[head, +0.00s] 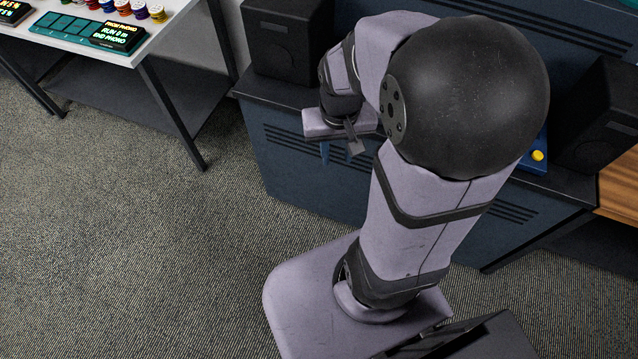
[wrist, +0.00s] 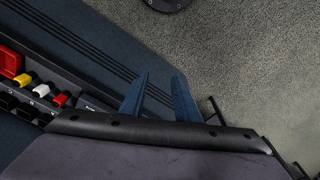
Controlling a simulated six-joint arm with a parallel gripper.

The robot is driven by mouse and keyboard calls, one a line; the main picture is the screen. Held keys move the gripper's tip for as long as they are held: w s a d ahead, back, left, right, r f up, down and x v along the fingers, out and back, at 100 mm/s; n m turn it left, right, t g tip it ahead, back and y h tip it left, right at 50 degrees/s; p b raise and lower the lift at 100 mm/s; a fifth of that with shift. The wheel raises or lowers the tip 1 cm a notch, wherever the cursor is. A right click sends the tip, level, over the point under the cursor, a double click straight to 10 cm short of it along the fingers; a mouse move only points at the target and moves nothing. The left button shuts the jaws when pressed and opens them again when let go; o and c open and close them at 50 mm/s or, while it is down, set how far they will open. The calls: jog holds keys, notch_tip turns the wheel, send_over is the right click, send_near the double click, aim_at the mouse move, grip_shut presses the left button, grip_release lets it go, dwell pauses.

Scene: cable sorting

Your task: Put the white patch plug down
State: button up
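A small white plug (wrist: 43,91) shows in the wrist view at the left, in a row on a dark panel (wrist: 38,111) between a yellow plug (wrist: 25,80) and a red plug (wrist: 61,100). It looks seated in the panel, but it is too small to be sure. My gripper (wrist: 160,85) has its two blue fingers apart with nothing between them. It is to the right of the plug row, above the dark blue cabinet front and carpet. In the head view my gripper (head: 338,152) hangs at the cabinet's front edge; my arm hides much of the cabinet top.
Black speakers stand at the left (head: 287,40) and right (head: 598,115) of the blue cabinet (head: 300,165). A blue thing with a yellow knob (head: 538,155) shows behind my arm. A white table (head: 75,50) at upper left holds several spools and a lit label display (head: 118,36). The carpet is clear.

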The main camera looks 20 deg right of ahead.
jog(key=s+a+f+n+g, duration=0.1)
jog(key=s+a+n, duration=0.2)
jog(key=s+a, duration=0.2)
jog(key=shift+s+a+y, duration=0.25)
jog(key=shift+a+y, duration=0.15)
jog(key=shift+a, duration=0.5)
dwell(1.1)
